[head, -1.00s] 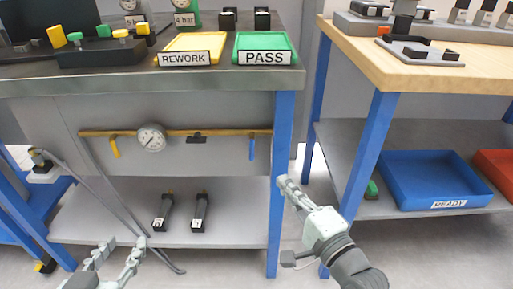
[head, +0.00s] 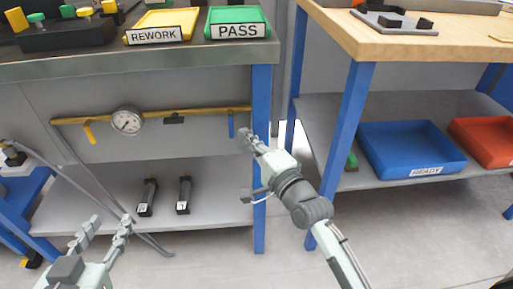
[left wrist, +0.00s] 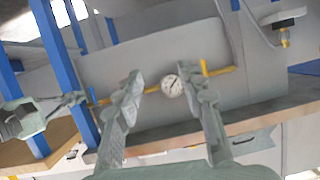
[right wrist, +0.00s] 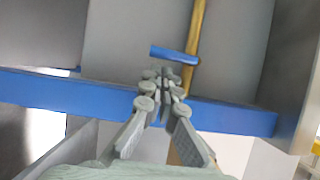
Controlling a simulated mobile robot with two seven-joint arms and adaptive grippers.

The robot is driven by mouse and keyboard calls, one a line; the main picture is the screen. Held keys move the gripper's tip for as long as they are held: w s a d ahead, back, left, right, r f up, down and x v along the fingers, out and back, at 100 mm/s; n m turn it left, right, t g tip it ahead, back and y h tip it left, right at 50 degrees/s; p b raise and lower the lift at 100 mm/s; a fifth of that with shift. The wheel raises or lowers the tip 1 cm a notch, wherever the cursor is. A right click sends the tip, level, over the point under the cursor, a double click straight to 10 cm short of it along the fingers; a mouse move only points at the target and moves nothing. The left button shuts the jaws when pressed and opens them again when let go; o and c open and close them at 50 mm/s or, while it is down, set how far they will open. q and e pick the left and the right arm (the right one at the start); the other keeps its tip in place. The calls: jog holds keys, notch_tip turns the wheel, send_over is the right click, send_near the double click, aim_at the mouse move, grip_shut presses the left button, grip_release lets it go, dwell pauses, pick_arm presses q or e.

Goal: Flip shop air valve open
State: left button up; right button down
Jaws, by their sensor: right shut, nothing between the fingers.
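A brass air pipe (head: 190,112) runs across the grey panel under the bench, with a round white gauge (head: 127,121) on it. A blue valve handle (head: 231,125) hangs down near the pipe's right end, and a yellow handle (head: 89,132) hangs left of the gauge. My right gripper (head: 246,137) is shut and empty, its tips close to the blue handle. In the right wrist view the blue handle (right wrist: 175,54) lies just beyond the fingertips (right wrist: 163,76); contact cannot be told. My left gripper (head: 103,226) is open and empty, low in front of the bench.
A blue bench leg (head: 261,170) stands right beside my right gripper. The lower shelf (head: 100,215) holds two dark items. A second bench with a wooden top (head: 420,45) stands to the right, with a blue READY bin (head: 410,150) on its shelf. A hose hangs at left.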

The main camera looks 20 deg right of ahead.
pick_arm(q)
jog(key=shift+d+r, duration=0.3)
pick_arm(e)
jog(key=shift+w+a, duration=0.15)
jog(key=shift+w, duration=0.4)
pick_arm(q)
jog(key=shift+w+r+t, duration=0.1)
jog(key=shift+t, duration=0.2)
